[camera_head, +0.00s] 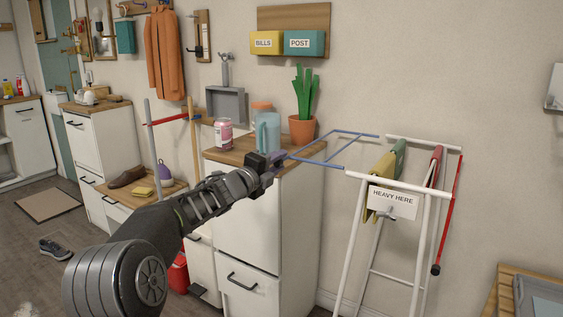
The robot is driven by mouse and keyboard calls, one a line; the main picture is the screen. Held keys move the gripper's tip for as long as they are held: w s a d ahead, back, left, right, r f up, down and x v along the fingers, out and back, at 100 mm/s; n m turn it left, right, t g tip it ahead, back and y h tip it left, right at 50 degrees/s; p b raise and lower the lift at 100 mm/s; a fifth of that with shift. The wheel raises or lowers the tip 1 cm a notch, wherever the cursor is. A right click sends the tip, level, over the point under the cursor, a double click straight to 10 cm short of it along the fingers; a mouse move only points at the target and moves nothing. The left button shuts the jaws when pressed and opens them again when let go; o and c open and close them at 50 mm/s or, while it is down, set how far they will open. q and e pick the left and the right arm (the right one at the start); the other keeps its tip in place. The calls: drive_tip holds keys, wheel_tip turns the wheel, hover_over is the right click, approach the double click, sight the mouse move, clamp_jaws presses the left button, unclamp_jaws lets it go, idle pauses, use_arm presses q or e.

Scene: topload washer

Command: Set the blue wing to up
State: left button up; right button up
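The blue wing (325,160) is a thin blue frame on the left side of the white drying rack (418,188). It sticks out leftward, about level with the rack's top. My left gripper (277,160) is at the wing's outer near corner, beside the cabinet's top edge. It touches or nearly touches the wing, but its fingers are too small to tell whether they are shut on it. The red wing (447,215) hangs down on the rack's right side, with a dark tip at its lower end. My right gripper is not in view.
Yellow, green and red cloths hang on the rack, with a "HEAVY HERE" sign (393,202) at its front. Left of the rack, a white cabinet (262,228) bears a potted plant (302,125), a blue jug (267,133) and a pink can (223,135). A wooden-edged surface (507,288) is at lower right.

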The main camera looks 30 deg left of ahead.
use_arm(q)
drive_tip(key=s, duration=0.5)
drive_tip(key=shift+s+a, duration=0.2)
drive_tip(key=shift+s, duration=0.2)
